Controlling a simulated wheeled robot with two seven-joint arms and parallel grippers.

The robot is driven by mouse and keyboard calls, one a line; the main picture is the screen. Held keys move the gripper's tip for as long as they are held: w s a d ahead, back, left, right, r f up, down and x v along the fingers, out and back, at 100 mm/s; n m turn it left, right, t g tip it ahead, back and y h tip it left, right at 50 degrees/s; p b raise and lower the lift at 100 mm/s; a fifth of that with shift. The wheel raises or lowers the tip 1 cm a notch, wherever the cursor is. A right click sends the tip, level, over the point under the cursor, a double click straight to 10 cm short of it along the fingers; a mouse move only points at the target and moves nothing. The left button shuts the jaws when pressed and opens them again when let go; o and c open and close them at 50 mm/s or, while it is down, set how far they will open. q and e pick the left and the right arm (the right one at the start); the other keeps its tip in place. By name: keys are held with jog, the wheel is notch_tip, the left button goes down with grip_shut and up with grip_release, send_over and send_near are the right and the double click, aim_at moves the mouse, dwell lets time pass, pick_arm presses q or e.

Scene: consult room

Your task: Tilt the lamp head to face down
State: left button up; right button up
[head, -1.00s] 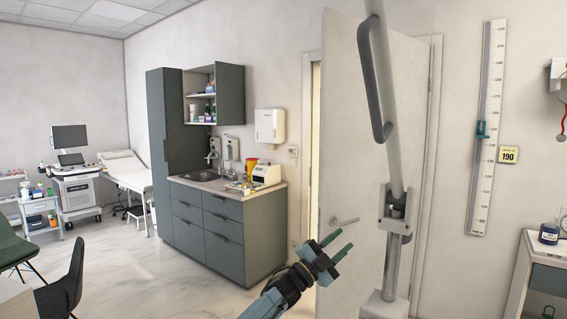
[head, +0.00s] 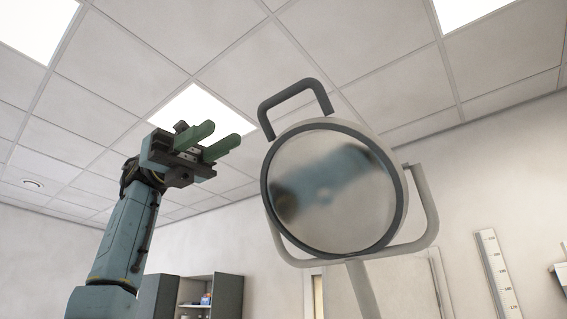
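The round lamp head (head: 335,190) stands near the middle of the head view, with a glassy face in a dark ring. Its face is turned toward me, not down, and mirrors a blurred blue shape. A dark bent handle (head: 296,92) sticks up from its upper left rim. A pale curved yoke (head: 428,215) and a pole (head: 362,290) carry it from below. My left gripper (head: 222,140) is raised to the left of the lamp head, near the handle's height. Its two green fingers are apart with nothing between them, and it appears clear of the lamp. My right gripper is out of view.
The ceiling (head: 330,40) with light panels fills the upper view. A dark cabinet (head: 228,295) stands low behind, left of the pole. A wall height scale (head: 497,270) is at the right. The space between my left gripper and the handle looks clear.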

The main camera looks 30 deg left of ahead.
aim_at(268, 105)
pick_arm(q)
jog(key=d, duration=0.4)
jog(key=s+d, duration=0.1)
jog(key=d, duration=0.8)
jog(key=shift+s+d+r, duration=0.1)
jog(key=shift+s+d, duration=0.05)
jog(key=shift+s, duration=0.05)
jog(key=shift+c, duration=0.2)
grip_shut()
